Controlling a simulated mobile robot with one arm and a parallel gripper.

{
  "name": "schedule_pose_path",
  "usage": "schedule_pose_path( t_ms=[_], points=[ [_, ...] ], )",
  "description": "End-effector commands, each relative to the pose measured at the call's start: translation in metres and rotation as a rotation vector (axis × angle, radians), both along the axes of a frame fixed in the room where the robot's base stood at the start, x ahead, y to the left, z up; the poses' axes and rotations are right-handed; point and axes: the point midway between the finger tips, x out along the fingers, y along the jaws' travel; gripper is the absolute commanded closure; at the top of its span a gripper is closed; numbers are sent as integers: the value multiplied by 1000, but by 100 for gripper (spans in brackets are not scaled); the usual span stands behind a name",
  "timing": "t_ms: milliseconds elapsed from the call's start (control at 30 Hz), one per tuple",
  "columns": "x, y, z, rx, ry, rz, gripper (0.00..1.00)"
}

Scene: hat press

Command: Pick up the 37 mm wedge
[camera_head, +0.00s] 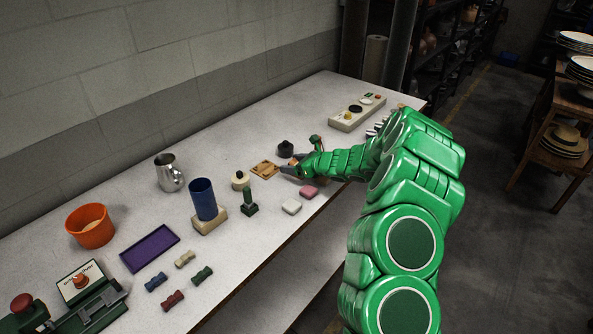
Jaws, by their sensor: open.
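My gripper (291,165) is at the end of my green arm, low over the middle of the white table. Its dark fingers point left and appear open. A small tan wooden piece (264,170) with dark markings lies just left of the fingertips. I cannot tell whether they touch it. I see no readable size mark, so I cannot tell which piece is the 37 mm wedge. The arm may hide things behind it.
A black round piece (285,149) stands behind the gripper; white (291,207) and pink (308,192) blocks lie in front. Left are a green-handled stamp (249,201), blue cylinder (203,199), metal jug (168,173), purple tray (149,248) and orange bowl (90,226).

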Motion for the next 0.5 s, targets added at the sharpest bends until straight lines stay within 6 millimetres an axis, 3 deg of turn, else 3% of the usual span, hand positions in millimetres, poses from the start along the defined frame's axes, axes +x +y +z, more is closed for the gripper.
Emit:
schedule_pose_path(
  t_ms=[233, 500],
  points=[
    [0, 0, 0, 0, 0, 0, 29],
    [0, 0, 0, 0, 0, 0, 71]
  ],
)
